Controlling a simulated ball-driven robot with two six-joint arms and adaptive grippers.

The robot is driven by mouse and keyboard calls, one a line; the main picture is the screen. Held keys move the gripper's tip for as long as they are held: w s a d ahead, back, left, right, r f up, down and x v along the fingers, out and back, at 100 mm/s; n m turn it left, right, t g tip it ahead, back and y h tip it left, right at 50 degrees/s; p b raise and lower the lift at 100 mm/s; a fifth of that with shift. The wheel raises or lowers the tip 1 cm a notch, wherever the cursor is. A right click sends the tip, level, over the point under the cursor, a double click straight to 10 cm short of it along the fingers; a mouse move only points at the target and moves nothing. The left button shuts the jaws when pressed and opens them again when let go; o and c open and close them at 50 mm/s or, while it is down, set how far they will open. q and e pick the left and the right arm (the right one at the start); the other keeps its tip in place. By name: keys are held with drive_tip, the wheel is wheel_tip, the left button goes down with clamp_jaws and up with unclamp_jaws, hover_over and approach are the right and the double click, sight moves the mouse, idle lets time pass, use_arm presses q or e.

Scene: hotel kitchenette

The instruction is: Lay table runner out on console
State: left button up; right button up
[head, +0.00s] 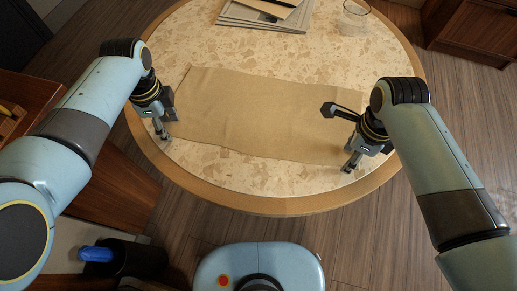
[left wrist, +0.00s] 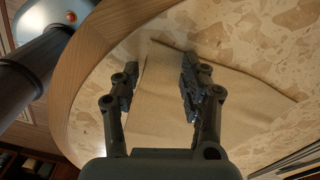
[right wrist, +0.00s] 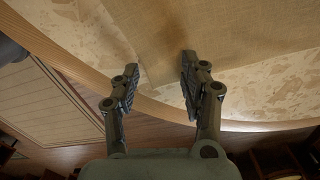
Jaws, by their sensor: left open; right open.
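The table runner (head: 255,112) is a tan cloth lying flat and spread out across the round console (head: 270,181), which has a speckled stone-like top and a wooden rim. My left gripper (head: 165,117) is open at the runner's left end. In the left wrist view the runner (left wrist: 160,112) shows behind the open fingers (left wrist: 160,76). My right gripper (head: 340,137) is open at the runner's right end, near the front rim. In the right wrist view its fingers (right wrist: 158,70) are apart, with the runner (right wrist: 235,35) beyond them. Contact with the cloth cannot be told.
A stack of papers or magazines (head: 262,17) with a dark pen lies at the back of the tabletop. A clear glass (head: 354,17) stands to its right. Wooden cabinets (head: 472,30) stand at the back right. Bare top shows in front of the runner.

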use_arm(q)
drive_tip(key=shift+f, duration=0.25)
use_arm(e)
drive_tip(key=shift+f, duration=0.2)
use_arm(q)
drive_tip(key=shift+r, duration=0.1)
drive_tip(key=shift+c, duration=1.1)
use_arm(e)
drive_tip(key=shift+c, duration=1.1)
use_arm(q)
drive_tip(key=shift+s, duration=0.15)
drive_tip(key=c, duration=0.7)
use_arm(e)
drive_tip(key=shift+s+f, duration=0.1)
drive_tip(key=c, duration=0.7)
use_arm(q)
drive_tip(key=shift+s+f, duration=0.1)
drive_tip(key=shift+f, duration=0.15)
use_arm(e)
drive_tip(key=shift+s, duration=0.15)
